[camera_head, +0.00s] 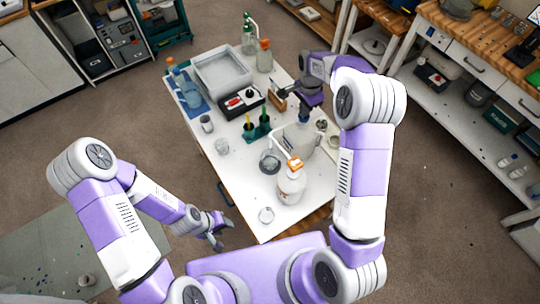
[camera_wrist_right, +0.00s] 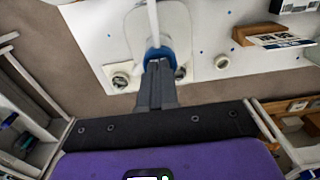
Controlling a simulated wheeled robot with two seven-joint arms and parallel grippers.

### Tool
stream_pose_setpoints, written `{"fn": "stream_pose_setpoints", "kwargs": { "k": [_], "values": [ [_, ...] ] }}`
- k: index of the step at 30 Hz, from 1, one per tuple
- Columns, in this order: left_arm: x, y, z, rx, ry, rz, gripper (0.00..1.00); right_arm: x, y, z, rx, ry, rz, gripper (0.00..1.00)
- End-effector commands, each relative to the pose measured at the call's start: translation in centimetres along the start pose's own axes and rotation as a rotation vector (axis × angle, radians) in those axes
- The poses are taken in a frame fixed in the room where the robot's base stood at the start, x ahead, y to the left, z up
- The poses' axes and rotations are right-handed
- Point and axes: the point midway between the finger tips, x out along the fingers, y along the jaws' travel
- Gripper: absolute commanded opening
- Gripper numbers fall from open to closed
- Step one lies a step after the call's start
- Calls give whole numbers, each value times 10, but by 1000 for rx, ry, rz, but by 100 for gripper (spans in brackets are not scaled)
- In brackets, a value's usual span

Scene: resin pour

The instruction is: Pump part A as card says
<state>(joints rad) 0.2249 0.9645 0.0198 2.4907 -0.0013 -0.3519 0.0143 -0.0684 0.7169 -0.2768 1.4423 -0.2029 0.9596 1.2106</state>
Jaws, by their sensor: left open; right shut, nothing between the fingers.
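A jug with a blue pump collar (camera_head: 304,118) stands on the white table's right side. In the right wrist view, its blue collar (camera_wrist_right: 159,54) and white spout lie just beyond my fingertips. My right gripper (camera_head: 305,108) is shut and empty, directly over this pump; it also shows in the wrist view (camera_wrist_right: 158,80). I cannot tell whether it touches the pump. A bottle with an orange pump (camera_head: 291,188) stands nearer. My left gripper (camera_head: 218,232) is open and empty, off the table's near left edge.
A white tray (camera_head: 222,76), a black case (camera_head: 240,103), and bottles (camera_head: 264,57) occupy the table's far part. The table's front left is mostly clear. Workbenches (camera_head: 470,75) stand at right.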

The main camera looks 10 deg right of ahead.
Motion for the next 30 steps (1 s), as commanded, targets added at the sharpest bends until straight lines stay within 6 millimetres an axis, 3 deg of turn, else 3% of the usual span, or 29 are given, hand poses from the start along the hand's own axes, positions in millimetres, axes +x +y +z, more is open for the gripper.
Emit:
{"fn": "stream_pose_setpoints", "kwargs": {
  "k": [5,11,22,30],
  "values": [
    [8,-3,0,0,0,0,43,14,1,1,-1,-2,6,0],
    [5,-2,0,0,0,0,43,10,1,1,-1,-3,6,0],
    [-20,8,1,0,0,0,43,-25,1,1,-1,-2,4,0],
    [-20,8,1,0,0,0,43,-27,1,0,0,-1,3,0]
  ]
}}
